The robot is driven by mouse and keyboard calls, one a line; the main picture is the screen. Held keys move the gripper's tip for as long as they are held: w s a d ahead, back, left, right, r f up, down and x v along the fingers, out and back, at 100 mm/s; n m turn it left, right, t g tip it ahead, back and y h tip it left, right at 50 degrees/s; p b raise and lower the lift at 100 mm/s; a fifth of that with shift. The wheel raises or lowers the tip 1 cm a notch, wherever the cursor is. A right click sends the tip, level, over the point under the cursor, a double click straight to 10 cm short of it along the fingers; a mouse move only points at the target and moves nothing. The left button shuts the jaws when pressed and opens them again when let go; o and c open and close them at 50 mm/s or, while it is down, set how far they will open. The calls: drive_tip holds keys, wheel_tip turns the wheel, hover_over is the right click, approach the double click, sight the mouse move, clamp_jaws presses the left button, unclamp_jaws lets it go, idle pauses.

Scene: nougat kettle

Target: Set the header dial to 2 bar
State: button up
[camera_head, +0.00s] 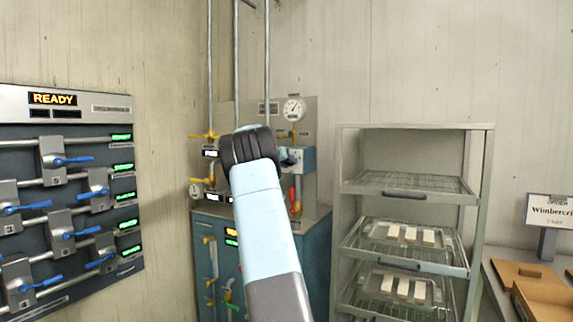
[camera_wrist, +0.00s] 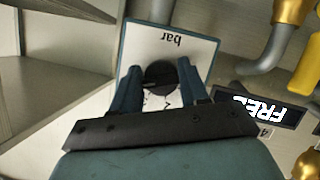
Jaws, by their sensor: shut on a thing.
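The header dial is a round black knob (camera_wrist: 160,73) on a pale plate (camera_wrist: 189,50) marked "bar", upside down in the wrist view. My gripper (camera_wrist: 160,84) has its two blue fingers on either side of the knob and is shut on it. The scale marks below the knob are partly hidden by my gripper, and I cannot read the setting. In the head view, the pale blue box (camera_head: 306,158) shows behind my arm, with a blue finger of my gripper (camera_head: 288,157) at its face. A round white gauge (camera_head: 293,109) with a dark needle sits above it.
A lit sign reading "FREE" (camera_wrist: 268,111) and brass-fitted pipes (camera_wrist: 291,12) are close to my gripper. A wire-shelf rack (camera_head: 484,190) stands right of the panel. A lever board (camera_head: 64,140) showing "READY" hangs at left. Vertical pipes (camera_head: 267,60) rise behind my arm.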

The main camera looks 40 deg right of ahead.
drive_tip(key=shift+c, duration=1.4)
drive_tip(key=shift+w+a, duration=0.1)
drive_tip(key=shift+a, duration=0.35)
drive_tip(key=shift+c, duration=0.5)
drive_tip(key=shift+d, duration=0.2)
drive_tip(key=shift+d+r, duration=0.1)
drive_tip(key=shift+d, duration=0.05)
drive_tip(key=n+g+h, duration=0.1)
drive_tip(key=n+h, duration=0.1)
drive_tip(key=n, duration=0.2)
drive_tip(key=n+g+h, duration=0.1)
drive_tip(key=n+h, duration=0.1)
drive_tip(key=n, duration=0.3)
drive_tip(key=n+g+h, duration=0.1)
drive_tip(key=n+h, duration=0.1)
drive_tip(key=n, duration=0.3)
drive_tip(key=shift+s+d+f, duration=0.15)
drive_tip(key=shift+s+f, duration=0.05)
drive_tip(key=shift+f, duration=0.1)
drive_tip(key=shift+n, duration=0.4)
